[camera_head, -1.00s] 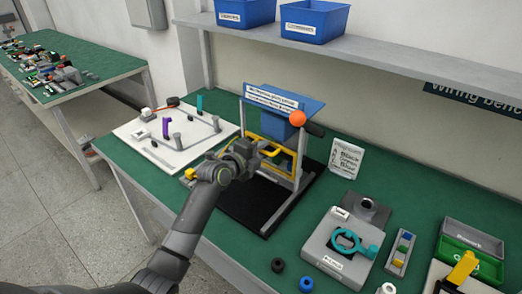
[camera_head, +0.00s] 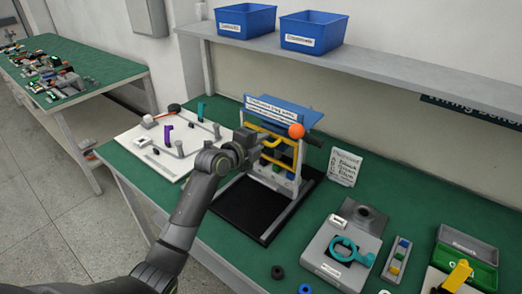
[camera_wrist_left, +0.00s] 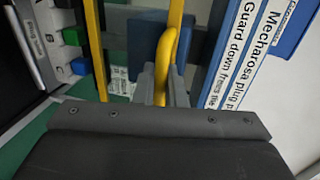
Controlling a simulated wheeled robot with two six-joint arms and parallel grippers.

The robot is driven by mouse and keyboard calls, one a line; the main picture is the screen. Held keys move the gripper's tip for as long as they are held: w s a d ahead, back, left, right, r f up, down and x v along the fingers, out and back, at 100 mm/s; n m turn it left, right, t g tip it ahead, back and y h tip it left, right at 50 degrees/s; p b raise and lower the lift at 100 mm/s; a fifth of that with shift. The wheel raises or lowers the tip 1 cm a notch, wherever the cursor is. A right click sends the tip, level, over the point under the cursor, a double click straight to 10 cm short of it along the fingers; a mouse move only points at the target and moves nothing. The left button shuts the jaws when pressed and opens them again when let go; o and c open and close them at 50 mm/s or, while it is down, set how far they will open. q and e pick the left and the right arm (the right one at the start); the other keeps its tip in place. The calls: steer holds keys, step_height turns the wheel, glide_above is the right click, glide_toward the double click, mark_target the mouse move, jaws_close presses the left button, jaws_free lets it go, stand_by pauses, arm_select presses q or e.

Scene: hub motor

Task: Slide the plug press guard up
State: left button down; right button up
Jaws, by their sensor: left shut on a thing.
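The plug press (camera_head: 285,112) stands on a black base (camera_head: 237,206) at the middle of the green bench, with a labelled blue top. Its yellow-framed guard (camera_head: 279,135) sits high on the press, close under the blue top. My left gripper (camera_head: 256,147) is at the front left of the guard, shut on its yellow handle. The left wrist view shows the curved yellow handle (camera_wrist_left: 166,58) between the grey fingers (camera_wrist_left: 163,86). Small coloured parts (camera_head: 281,174) show on the press below the guard. My right gripper is out of view.
An orange ball knob (camera_head: 296,131) is at the press's upper right. A white board (camera_head: 165,150) with pegs lies to the left. A grey fixture with a teal ring (camera_head: 345,251) and a green bin (camera_head: 465,258) are at the right. Blue bins (camera_head: 313,31) stand on the shelf above.

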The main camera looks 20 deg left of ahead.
arm_select(q)
step_height(320, 180, up, 2)
steer(key=shift+r, duration=0.15)
steer(key=c, duration=1.6)
jaws_free()
steer(key=shift+c, duration=0.2)
steer(key=shift+s, duration=0.1)
steer(key=b+v, duration=0.2)
steer(key=v, duration=1.5)
steer(key=shift+b, duration=0.35)
steer(key=shift+s, duration=0.1)
